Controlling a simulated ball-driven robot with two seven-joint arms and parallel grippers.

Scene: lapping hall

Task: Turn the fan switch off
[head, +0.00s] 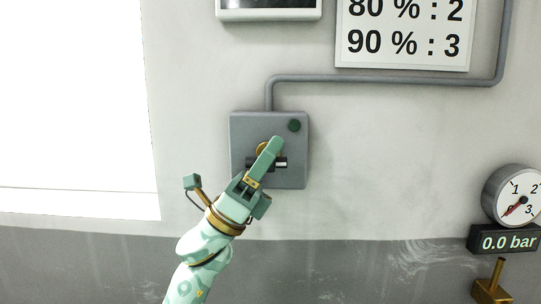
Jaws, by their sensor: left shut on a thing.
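The fan switch is a grey wall box (242,128) in the middle of the head view. A dark green round lamp or button (295,125) sits at its upper right and looks unlit. A short dark handle with a pale right end (281,163) lies about level across the box, with a brass part just above it. My left gripper (270,152) reaches up from below and is shut on the handle, its fingers covering the handle's middle and part of the brass hub. My right gripper is not in view.
A grey conduit (380,78) runs from the box's top to the right. A sign with percentages (405,35) hangs above right. A dial gauge (513,196) over a "0.0 bar" display (503,242) and a brass fitting (490,288) stand at the right edge. The wall around the box is clear.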

